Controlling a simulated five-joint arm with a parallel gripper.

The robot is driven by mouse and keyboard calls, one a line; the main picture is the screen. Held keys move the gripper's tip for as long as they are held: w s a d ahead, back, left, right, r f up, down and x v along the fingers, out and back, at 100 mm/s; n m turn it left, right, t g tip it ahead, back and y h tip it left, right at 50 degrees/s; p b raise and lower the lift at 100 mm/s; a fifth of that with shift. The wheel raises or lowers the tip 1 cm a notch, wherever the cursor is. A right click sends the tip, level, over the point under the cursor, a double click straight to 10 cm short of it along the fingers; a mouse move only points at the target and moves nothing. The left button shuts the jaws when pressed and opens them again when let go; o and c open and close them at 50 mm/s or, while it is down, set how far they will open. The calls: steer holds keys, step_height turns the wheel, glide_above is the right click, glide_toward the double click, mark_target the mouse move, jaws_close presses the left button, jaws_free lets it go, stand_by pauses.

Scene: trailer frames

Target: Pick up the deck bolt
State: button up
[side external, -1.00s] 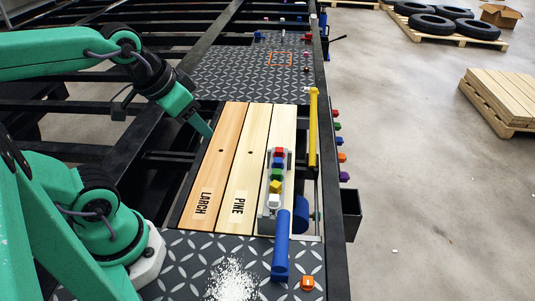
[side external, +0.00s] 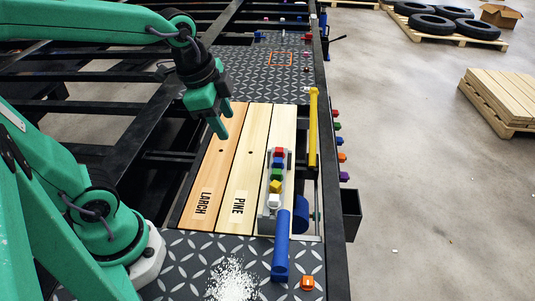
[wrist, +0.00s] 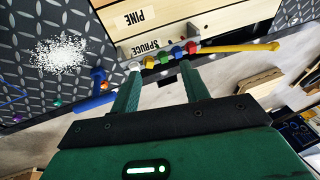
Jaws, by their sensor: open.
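I cannot make out for certain which item is the deck bolt. Small coloured pieces, red (side external: 279,152), blue, green, yellow and white, sit in a row in a narrow grey rack (side external: 264,226) on the right side of the boards. The row also shows in the wrist view, where the red piece (wrist: 192,47) lies beyond my fingers. My gripper (side external: 222,122) hangs above the far part of the LARCH board (side external: 200,180), fingers down. In the wrist view my gripper (wrist: 160,72) has its fingers apart with nothing held between them.
The PINE board (side external: 243,180) lies beside the larch one. A yellow bar (side external: 313,130) runs along the right edge. A blue cylinder (side external: 281,245), an orange piece (side external: 307,283) and white grains (side external: 232,281) are on the near tread plate. The far tread plate (side external: 240,75) is mostly clear.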

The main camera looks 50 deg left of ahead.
steer(key=w+d+f+m+g, duration=0.25)
steer(key=w+m, duration=0.35)
steer(key=m, duration=0.3)
steer(key=m+g, duration=0.1)
steer(key=m, duration=0.7)
glide_toward(277, 171)
steer(key=shift+s+a+f, duration=0.15)
steer(key=shift+s+f, duration=0.05)
steer(key=shift+f, duration=0.05)
steer(key=shift+w+f+m, duration=0.2)
steer(key=shift+f+m, duration=0.1)
steer(key=shift+m, duration=0.1)
steer(key=shift+w+d+f, duration=0.1)
steer(key=shift+f, duration=1.85)
steer(key=shift+d+f, duration=0.15)
steer(key=shift+f, duration=1.85)
jaws_close()
steer(key=shift+r, duration=0.2)
step_height(277, 171, up, 10)
